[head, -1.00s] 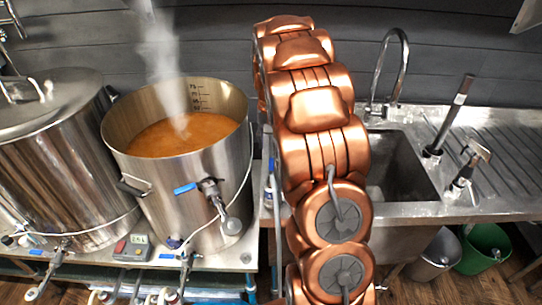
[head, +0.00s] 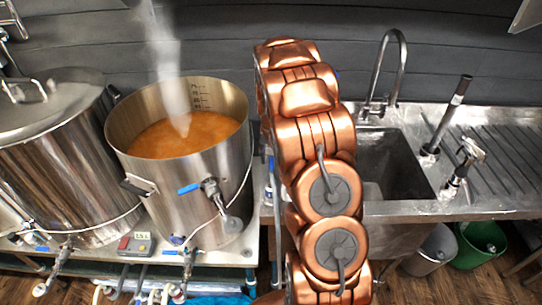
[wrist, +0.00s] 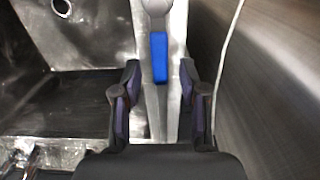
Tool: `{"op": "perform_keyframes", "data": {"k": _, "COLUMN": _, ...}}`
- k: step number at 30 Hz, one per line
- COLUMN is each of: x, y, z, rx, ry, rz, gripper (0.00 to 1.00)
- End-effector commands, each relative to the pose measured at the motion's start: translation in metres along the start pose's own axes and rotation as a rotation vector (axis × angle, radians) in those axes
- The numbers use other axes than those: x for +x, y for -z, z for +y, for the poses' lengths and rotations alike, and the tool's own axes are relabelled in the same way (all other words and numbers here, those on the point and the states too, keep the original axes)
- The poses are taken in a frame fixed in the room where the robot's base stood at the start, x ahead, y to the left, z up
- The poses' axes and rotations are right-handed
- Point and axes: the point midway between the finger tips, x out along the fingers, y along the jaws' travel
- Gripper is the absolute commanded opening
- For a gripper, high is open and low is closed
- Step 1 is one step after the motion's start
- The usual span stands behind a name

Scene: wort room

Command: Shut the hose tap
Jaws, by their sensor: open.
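A blue lever handle (wrist: 160,57) on a rounded grey metal fitting (wrist: 156,6) shows in the wrist view, in the gap between the sink and the kettle; I take it for the hose tap. My gripper (wrist: 160,80) is open, with one dark finger on each side of the lever's lower end. I cannot tell whether either finger touches it; gaps show on both sides. In the head view the gripper is hidden behind my copper arm.
A steaming open kettle (head: 185,170) of amber liquid stands left of my arm, with its own blue-handled valve (head: 190,188). A lidded vessel (head: 60,160) is further left. The sink (head: 395,165) with a tall faucet (head: 402,60) is to the right. Buckets (head: 482,245) stand below.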

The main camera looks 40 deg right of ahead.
Motion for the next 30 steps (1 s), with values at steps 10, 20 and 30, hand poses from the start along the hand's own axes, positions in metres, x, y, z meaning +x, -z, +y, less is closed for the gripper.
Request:
{"op": "perform_keyframes", "data": {"k": 10, "x": 0.0003, "y": -0.0003, "z": -0.0001, "rx": -0.001, "ry": 0.000, "rz": -0.001, "gripper": 0.26}}
{"op": "perform_keyframes", "data": {"k": 20, "x": 0.0002, "y": -0.0003, "z": -0.0001, "rx": 0.000, "ry": 0.000, "rz": -0.001, "gripper": 0.00}}
{"op": "perform_keyframes", "data": {"k": 30, "x": 0.0002, "y": -0.0004, "z": -0.0003, "rx": 0.000, "ry": 0.000, "rz": -0.001, "gripper": 0.00}}
